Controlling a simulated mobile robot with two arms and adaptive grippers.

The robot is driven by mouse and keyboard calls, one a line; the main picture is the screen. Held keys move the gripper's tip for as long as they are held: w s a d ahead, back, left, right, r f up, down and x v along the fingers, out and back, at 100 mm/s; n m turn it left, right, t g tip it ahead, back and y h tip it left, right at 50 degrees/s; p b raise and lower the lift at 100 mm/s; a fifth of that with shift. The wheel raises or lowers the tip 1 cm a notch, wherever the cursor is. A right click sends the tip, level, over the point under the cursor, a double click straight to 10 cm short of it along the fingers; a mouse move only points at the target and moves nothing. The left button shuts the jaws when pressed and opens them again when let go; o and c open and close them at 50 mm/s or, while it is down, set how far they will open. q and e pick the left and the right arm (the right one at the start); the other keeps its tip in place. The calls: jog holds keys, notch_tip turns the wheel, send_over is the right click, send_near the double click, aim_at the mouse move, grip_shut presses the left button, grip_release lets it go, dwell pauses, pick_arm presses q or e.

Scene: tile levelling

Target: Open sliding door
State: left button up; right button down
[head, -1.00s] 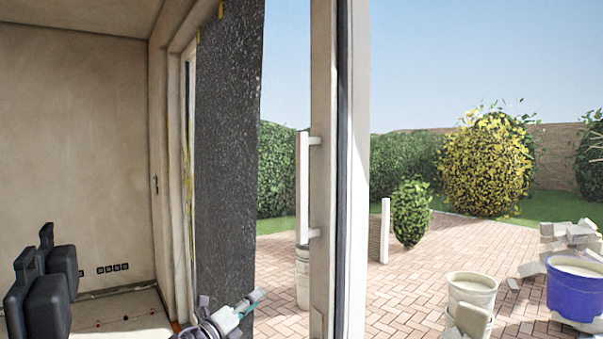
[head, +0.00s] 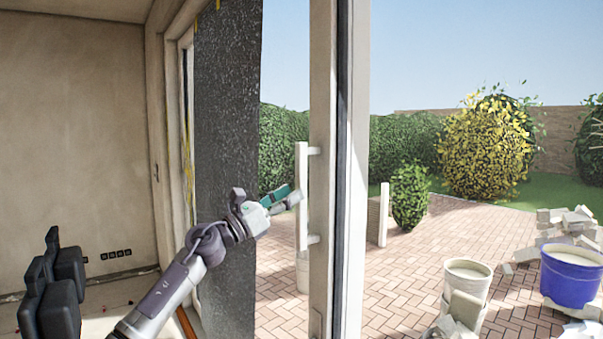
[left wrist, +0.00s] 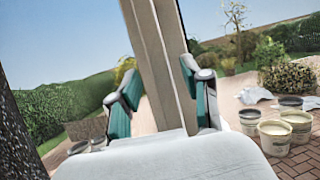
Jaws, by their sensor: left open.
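The sliding door's pale frame post (head: 322,120) stands upright near the middle of the head view. A white vertical bar handle (head: 301,180) is mounted on its left side by two short brackets. My left gripper (head: 284,197) is open, with teal finger pads, and is just left of the handle at about its mid-height. In the left wrist view, a pale upright post (left wrist: 158,50) runs between the spread fingers. I cannot tell there whether the handle is between the fingers or whether anything touches. My right gripper is not in view.
A dark speckled panel (head: 228,120) stands left of the door, behind my left arm. Another pale frame upright (head: 356,120) is just right of the door post. Outside, a white bucket (head: 467,283), a blue tub (head: 572,275) and rubble (head: 572,228) stand on brick paving (head: 420,260).

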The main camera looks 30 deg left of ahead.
aim_at(301, 187)
pick_arm(q)
jog(key=shift+p+x, duration=0.75)
jog(key=shift+x, duration=1.45)
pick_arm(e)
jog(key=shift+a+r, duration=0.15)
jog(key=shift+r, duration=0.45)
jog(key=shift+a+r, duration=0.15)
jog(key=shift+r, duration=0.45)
pick_arm(q)
jog(key=shift+c, duration=0.3)
jog(key=c, duration=0.8)
grip_shut()
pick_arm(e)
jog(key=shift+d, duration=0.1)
